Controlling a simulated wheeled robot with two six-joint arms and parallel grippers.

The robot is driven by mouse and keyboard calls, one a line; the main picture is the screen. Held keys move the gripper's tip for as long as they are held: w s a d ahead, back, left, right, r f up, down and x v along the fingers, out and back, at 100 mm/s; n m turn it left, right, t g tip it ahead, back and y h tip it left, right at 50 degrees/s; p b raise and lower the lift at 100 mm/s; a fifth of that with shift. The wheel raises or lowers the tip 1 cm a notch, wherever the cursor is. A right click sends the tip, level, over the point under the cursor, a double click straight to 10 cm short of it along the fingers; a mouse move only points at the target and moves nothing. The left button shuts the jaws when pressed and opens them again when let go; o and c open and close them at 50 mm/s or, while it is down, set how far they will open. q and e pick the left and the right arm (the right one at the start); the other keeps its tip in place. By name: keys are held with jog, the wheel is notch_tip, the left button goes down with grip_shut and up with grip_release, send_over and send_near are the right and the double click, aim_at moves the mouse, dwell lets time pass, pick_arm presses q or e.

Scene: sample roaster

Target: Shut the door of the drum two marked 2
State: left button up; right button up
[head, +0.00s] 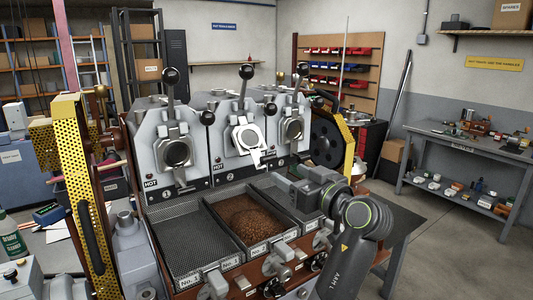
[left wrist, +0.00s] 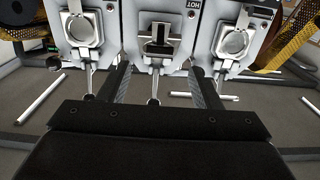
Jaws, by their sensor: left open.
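Drum two (head: 232,115) is the middle one of three grey drums, marked 2 on its front. Its door (head: 246,138) looks brighter than its neighbours and stands tilted out, not flat on the face. In the left wrist view, which looks upside down, the middle door (left wrist: 158,48) shows a dark recess and differs from the round-windowed doors beside it. My left gripper (head: 279,164) is open and empty, to the right of and below this door in the head view. In the left wrist view its fingers (left wrist: 160,78) point at the middle drum, apart from the door. My right gripper is not in view.
A cooling tray of brown beans (head: 245,217) lies below drum two, beside an empty mesh tray (head: 190,240). Ball-topped levers (head: 246,73) rise above the drums. A yellow perforated guard (head: 72,150) stands at the left. A workbench (head: 470,145) is at the far right.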

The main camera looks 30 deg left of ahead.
aim_at(266, 160)
pick_arm(q)
jog(key=p+x, duration=0.4)
jog(key=x, duration=0.6)
jog(key=shift+r, duration=0.15)
jog(key=shift+w+a, duration=0.2)
jog(key=shift+a, duration=0.2)
